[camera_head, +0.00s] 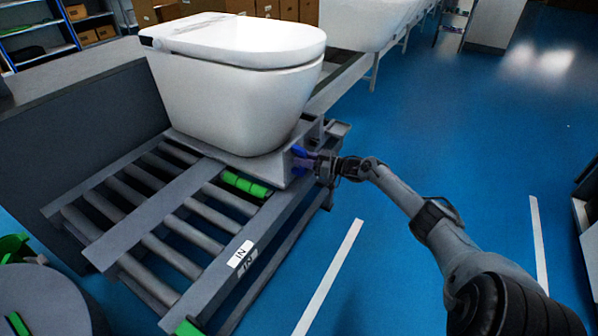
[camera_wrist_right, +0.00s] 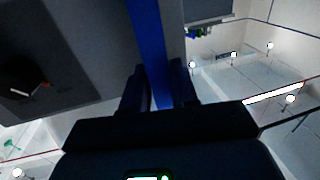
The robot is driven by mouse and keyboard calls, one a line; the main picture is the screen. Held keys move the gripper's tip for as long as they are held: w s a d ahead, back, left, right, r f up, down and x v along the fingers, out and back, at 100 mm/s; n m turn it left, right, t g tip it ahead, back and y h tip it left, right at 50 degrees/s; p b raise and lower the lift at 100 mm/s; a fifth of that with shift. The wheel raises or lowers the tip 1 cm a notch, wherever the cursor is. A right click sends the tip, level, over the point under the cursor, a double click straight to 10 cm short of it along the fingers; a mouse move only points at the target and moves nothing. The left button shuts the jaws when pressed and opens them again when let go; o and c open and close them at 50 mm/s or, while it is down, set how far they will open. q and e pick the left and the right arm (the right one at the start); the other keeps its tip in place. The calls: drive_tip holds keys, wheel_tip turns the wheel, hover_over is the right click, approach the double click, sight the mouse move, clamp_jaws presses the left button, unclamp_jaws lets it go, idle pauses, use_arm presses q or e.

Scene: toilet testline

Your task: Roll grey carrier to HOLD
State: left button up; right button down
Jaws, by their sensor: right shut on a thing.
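The grey carrier (camera_head: 284,176) sits on a roller conveyor (camera_head: 214,222) and bears a white toilet (camera_head: 224,105) with its lid shut. A blue handle (camera_head: 299,152) stands at the carrier's right side. My right gripper (camera_head: 312,163) reaches in from the right and is shut on this handle. In the right wrist view, the blue handle (camera_wrist_right: 149,40) runs down between the two dark fingers of my right gripper (camera_wrist_right: 160,88). A white "IN" label (camera_head: 240,254) is on the conveyor's near side rail. No HOLD label can be read. My left gripper is not in view.
Bare rollers are nearer to me. Another white ceramic piece (camera_head: 366,22) stands farther along the line. A dark panel (camera_head: 85,130) borders the left side. Blue floor (camera_head: 440,130) is open on the right.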

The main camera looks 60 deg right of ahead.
drive_tip(key=shift+d, duration=0.15)
drive_tip(key=shift+w, duration=0.1)
drive_tip(key=shift+w, duration=0.1)
drive_tip(key=c, duration=1.2)
unclamp_jaws()
drive_tip(key=shift+c, duration=0.2)
drive_tip(key=shift+o, duration=1.1)
drive_tip(key=shift+d, duration=0.15)
drive_tip(key=shift+s, duration=0.2)
